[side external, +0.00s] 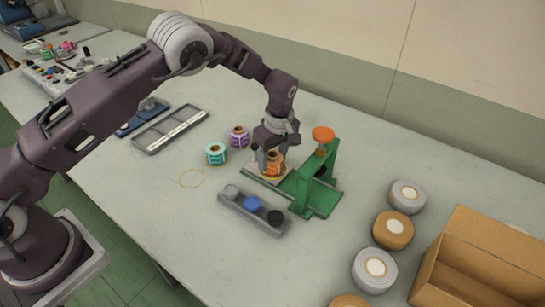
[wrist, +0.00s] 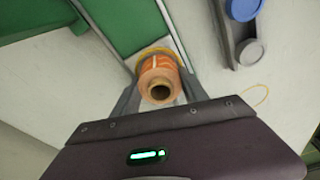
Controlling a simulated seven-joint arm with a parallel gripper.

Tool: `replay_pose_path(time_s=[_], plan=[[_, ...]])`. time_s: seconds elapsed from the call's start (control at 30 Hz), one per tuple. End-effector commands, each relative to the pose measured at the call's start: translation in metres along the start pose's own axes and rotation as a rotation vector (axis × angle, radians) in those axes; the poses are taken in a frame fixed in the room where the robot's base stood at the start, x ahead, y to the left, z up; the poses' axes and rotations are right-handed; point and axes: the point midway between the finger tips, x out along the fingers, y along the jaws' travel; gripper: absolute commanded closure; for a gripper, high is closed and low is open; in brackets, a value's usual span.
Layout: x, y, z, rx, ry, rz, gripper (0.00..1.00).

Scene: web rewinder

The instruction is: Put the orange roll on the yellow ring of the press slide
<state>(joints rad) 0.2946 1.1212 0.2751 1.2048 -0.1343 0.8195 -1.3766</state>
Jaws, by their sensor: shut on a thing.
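The orange roll (side external: 274,164) is upright between the fingers of my gripper (side external: 269,160), which is shut on it. In the wrist view the orange roll (wrist: 160,80) shows its brown hollow core, with a finger of my gripper (wrist: 160,88) on each side. A part of the yellow ring (wrist: 153,51) shows just beyond and below the roll; the rest is hidden by it. The roll is over the slide of the green press (side external: 319,190). I cannot tell whether it rests on the ring or is slightly above it.
A teal roll (side external: 216,153) and a purple roll (side external: 238,136) stand left of the press. A grey tray (side external: 236,207) with grey, blue and black round pieces lies in front. Large tape rolls (side external: 393,229) and a cardboard box (side external: 480,262) are at right. The press has an orange knob (side external: 323,134).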

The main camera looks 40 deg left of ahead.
Motion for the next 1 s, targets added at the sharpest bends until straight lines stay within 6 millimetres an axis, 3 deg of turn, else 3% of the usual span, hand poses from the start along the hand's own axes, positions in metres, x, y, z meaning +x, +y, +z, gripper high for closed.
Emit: replay_pose_path(time_s=[0.23,0.27,0.37,0.57,0.7,1.0], plan=[[0.0022,0.0000,0.0005,0.000,0.000,0.000,0.78],[0.0020,0.0001,0.0004,0.000,0.000,0.000,0.43],[0.0018,0.0001,0.0004,0.000,0.000,0.000,0.23],[0.0018,0.0001,0.0005,0.000,0.000,0.000,0.23],[0.0019,0.0000,0.0005,0.000,0.000,0.000,0.05],[0.0004,0.0002,0.0003,0.000,0.000,0.001,0.05]])
